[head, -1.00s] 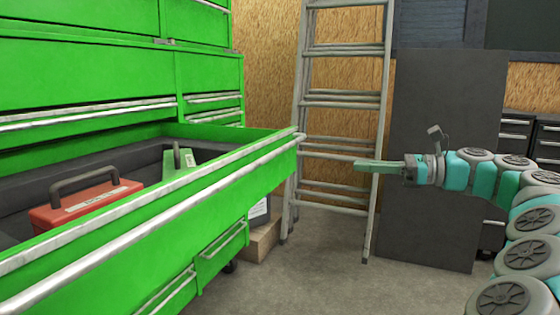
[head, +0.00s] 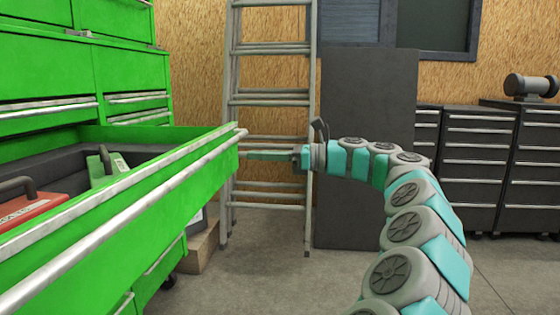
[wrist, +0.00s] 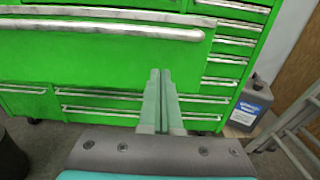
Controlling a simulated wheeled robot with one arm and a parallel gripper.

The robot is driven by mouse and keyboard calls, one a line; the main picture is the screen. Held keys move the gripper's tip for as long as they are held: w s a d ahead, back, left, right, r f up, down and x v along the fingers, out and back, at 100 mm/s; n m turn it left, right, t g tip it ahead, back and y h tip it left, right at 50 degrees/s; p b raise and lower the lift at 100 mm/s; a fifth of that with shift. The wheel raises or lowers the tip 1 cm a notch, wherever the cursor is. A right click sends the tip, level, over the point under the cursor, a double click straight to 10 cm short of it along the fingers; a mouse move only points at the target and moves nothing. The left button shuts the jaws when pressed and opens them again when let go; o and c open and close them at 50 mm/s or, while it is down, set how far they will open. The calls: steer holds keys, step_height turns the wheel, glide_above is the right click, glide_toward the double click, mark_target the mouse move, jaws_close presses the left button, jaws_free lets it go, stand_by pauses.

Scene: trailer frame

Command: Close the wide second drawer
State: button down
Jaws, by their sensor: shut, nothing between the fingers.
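The wide green drawer (head: 150,205) stands pulled out of the green cabinet, with a long metal handle (head: 125,215) along its front. Its front also shows in the wrist view (wrist: 90,52). A red toolbox (head: 30,210) and a green tool (head: 108,168) lie inside it. My gripper (head: 250,154) is shut and empty, at the right end of the drawer front in the head view. In the wrist view the fingertips (wrist: 160,72) overlap the drawer front just below the handle, toward its right end. I cannot tell whether they touch it.
The cabinet's other drawers (wrist: 100,103) look shut. A ladder (head: 270,100) leans behind the drawer's right end. A dark jug (wrist: 248,103) stands right of the cabinet. Dark cabinets (head: 480,160) line the back right. The floor (head: 270,275) between the drawer and my arm is clear.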

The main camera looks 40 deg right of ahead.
mark_target(229, 153)
steer(key=x, duration=0.4)
steer(key=shift+w+a+b, duration=0.1)
steer(key=shift+b, duration=0.3)
steer(key=shift+w+a+r, duration=0.1)
